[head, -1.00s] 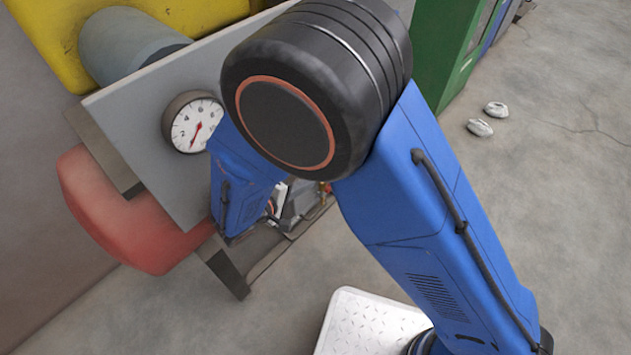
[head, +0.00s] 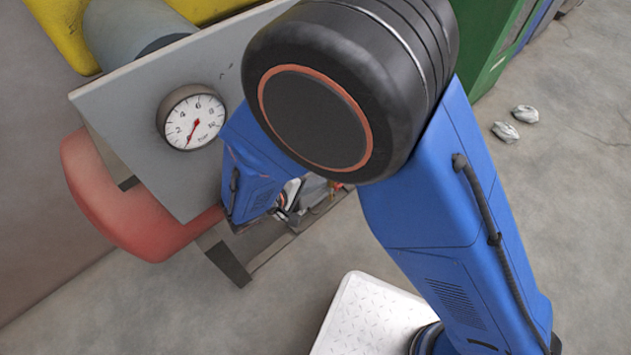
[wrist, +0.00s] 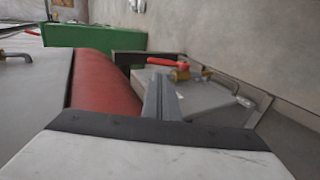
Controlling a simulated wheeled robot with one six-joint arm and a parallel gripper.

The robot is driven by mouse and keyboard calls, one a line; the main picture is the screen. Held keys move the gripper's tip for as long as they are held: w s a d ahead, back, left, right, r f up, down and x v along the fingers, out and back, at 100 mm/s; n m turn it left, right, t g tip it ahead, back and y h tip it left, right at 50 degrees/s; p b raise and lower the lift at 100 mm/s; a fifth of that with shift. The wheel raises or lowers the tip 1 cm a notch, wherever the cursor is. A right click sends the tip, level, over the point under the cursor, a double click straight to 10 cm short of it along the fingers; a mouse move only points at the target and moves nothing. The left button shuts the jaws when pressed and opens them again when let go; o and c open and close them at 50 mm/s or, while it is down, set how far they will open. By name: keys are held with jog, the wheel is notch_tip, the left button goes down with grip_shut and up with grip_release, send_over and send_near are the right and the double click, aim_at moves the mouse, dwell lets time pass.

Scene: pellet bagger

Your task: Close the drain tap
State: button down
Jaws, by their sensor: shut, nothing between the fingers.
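The drain tap shows in the wrist view as a red lever handle (wrist: 168,63) beside a brass body (wrist: 186,74), above a grey surface beyond my fingers. My gripper (wrist: 160,92) is shut and empty, with the fingers below and left of the tap in the picture. I see no contact between them, though the exact gap is hard to judge. In the head view my arm hides most of the gripper and tap area. A small red and brass bit (head: 335,187) shows beside the arm, probably part of the tap.
A red tank (head: 120,205) sits behind a grey panel with a pressure gauge (head: 191,117). A dark frame leg (head: 228,263) stands below. A white tread plate (head: 370,315) lies in front.

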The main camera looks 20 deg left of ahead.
jog(key=x, duration=1)
jog(key=shift+w+d+f, duration=0.1)
jog(key=shift+d+f, duration=0.05)
jog(key=shift+w+g, duration=0.15)
jog(key=shift+g, duration=0.15)
jog(key=shift+w+d+g+y, duration=0.3)
jog(key=shift+w+g, duration=0.2)
jog(key=shift+g, duration=0.1)
jog(key=w+g, duration=0.1)
jog(key=g+y, duration=0.1)
jog(key=shift+w+d+g, duration=0.3)
jog(key=shift+w+g, duration=0.1)
jog(key=shift+w+d+f, duration=0.25)
jog(key=shift+w+f, duration=0.1)
jog(key=shift+w, duration=0.15)
jog(key=shift+w+d+f, duration=0.2)
jog(key=shift+w+f, duration=0.15)
jog(key=shift+w, duration=0.15)
jog(key=shift+x, duration=1.1)
jog(key=shift+w+d+r, duration=0.1)
jog(key=shift+w, duration=0.1)
jog(key=shift+s, duration=0.15)
jog(key=shift+s+a, duration=0.35)
jog(key=shift+s, duration=0.35)
